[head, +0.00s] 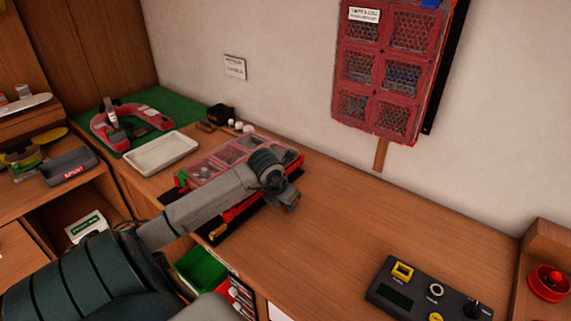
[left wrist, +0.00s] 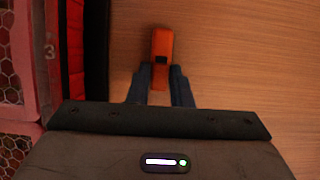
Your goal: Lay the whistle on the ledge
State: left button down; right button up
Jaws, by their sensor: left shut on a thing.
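My left gripper (head: 290,203) is at the end of the arm that reaches over the wooden worktop, just right of the red-and-clear compartment case. In the left wrist view the two dark fingers of the gripper (left wrist: 161,84) are closed on a small orange whistle (left wrist: 162,45). The whistle sticks out past the fingertips, with wood grain behind it. Whether it touches the wood I cannot tell. In the head view the whistle is mostly hidden by the gripper. I cannot tell for certain which surface is the ledge. My right gripper is not in view.
The case (head: 232,150) lies close left of the gripper. A white tray (head: 160,153) is at the left. The middle worktop (head: 370,225) is clear.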

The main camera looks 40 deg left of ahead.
pick_arm(q)
jog(key=shift+f, duration=0.2)
jog(key=c, duration=1.3)
grip_release()
jog(key=shift+r, duration=0.1)
